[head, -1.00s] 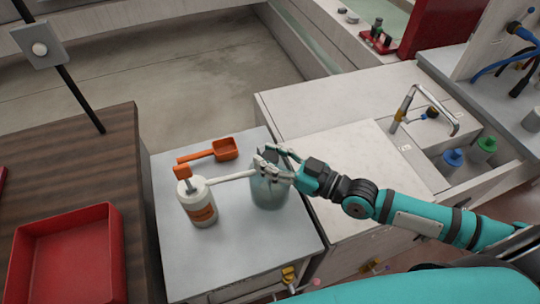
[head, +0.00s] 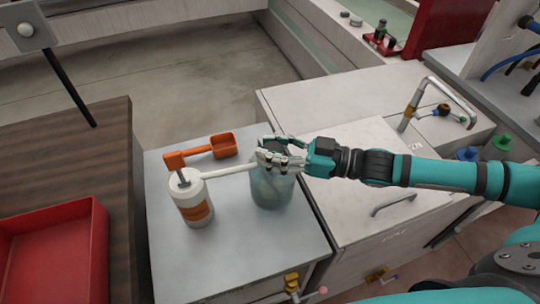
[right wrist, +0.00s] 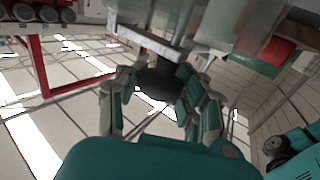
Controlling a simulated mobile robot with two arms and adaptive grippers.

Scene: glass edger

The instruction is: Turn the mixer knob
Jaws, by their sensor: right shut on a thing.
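A cloudy, grey-green cylindrical vessel (head: 270,190) stands on the grey cabinet top. A dark knob sits at its top, mostly hidden behind my fingers in the head view. My right gripper (head: 278,158) comes in from the right, with its fingers closed around the knob. In the right wrist view, the round dark knob (right wrist: 158,80) lies between the fingers of my right gripper (right wrist: 155,100). Markings on the knob cannot be made out. My left gripper is not in view.
A white bottle (head: 193,203) with an orange top and long white spout stands left of the vessel. An orange scoop (head: 222,147) lies behind. A red tray (head: 55,250) is at the left. A bent metal tap (head: 440,95) stands at the right.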

